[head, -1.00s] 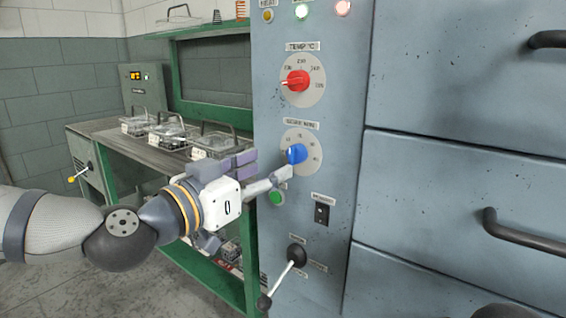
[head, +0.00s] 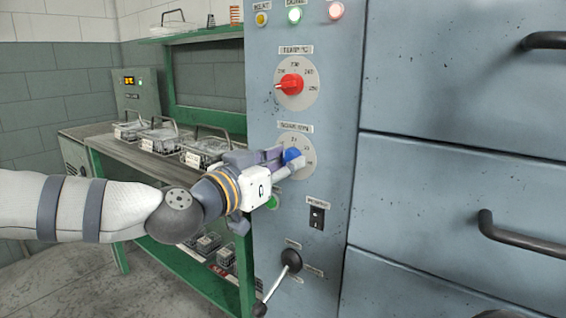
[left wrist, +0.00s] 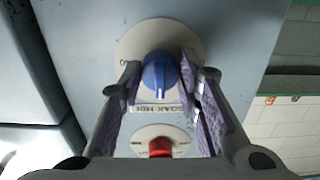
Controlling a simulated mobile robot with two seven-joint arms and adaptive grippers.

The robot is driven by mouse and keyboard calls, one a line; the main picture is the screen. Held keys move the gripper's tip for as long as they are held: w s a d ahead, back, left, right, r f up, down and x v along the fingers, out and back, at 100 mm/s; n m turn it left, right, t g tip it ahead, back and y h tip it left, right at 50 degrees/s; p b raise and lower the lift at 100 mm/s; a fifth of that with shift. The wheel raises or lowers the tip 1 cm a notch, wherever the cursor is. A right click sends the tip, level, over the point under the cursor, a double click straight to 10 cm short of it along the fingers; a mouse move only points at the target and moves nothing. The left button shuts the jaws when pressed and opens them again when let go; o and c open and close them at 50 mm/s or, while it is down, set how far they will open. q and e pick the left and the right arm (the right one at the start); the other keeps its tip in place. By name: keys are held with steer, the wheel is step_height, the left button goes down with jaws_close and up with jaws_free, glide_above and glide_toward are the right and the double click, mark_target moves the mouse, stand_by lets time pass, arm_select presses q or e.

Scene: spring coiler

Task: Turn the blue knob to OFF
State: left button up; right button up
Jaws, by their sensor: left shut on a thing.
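The blue knob (head: 292,156) sits on a round pale dial (head: 309,166) on the blue-grey panel, below the red knob (head: 291,85). My left gripper (head: 284,161) is shut on the blue knob, with one finger on each side of it. In the left wrist view, the knob (left wrist: 160,75) shows between the purple-padded fingers, its white pointer line aimed at the dial's label (left wrist: 160,107). That label is above the dial in the head view. The dial marks are partly hidden or too small to read, and I cannot make out OFF. My right gripper is not in view.
A black rocker switch (head: 316,215) and a lever with a black knob (head: 290,261) are below the dial. A green button (head: 272,202) sits close under my gripper. Drawer handles (head: 520,235) stick out at right. A green bench (head: 100,148) with wire baskets stands at left.

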arm_select(q)
steer(key=shift+n, duration=0.3)
steer(key=n, duration=0.4)
steer(key=shift+n, duration=0.4)
steer(key=shift+d+n+b, duration=0.1)
steer(key=shift+n+b, duration=0.75)
steer(key=shift+n, duration=6.35)
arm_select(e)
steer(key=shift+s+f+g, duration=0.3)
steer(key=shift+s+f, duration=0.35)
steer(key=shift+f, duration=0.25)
arm_select(q)
steer(key=shift+r, duration=0.1)
steer(key=o, duration=1.2)
steer(key=shift+c, duration=0.2)
steer(key=shift+s, duration=0.1)
